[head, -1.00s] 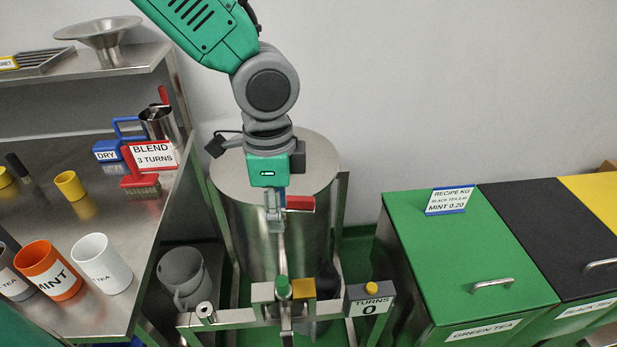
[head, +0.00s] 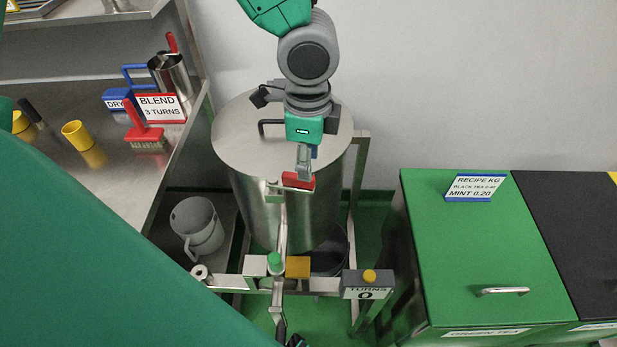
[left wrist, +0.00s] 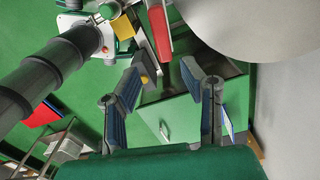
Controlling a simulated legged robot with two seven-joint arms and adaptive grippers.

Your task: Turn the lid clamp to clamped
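The lid clamp's red handle (head: 298,181) is at the front rim of the steel drum (head: 262,205), pointing right from its upright post. It also shows in the left wrist view (left wrist: 158,30), beside the lid's edge. My left gripper (head: 303,172) is just above and behind the handle in the head view and hides part of the lid (head: 235,140). In the left wrist view its two blue-padded fingers (left wrist: 165,72) are spread with nothing between them; the handle lies beyond the fingertips. I cannot tell whether they touch it.
A turns counter (head: 368,290) showing 0 with a yellow button stands front right of the drum. A green bin (head: 480,250) is at right. A steel bench (head: 75,180) with a red brush (head: 143,130) is at left. A grey bucket (head: 196,228) sits low beside the drum.

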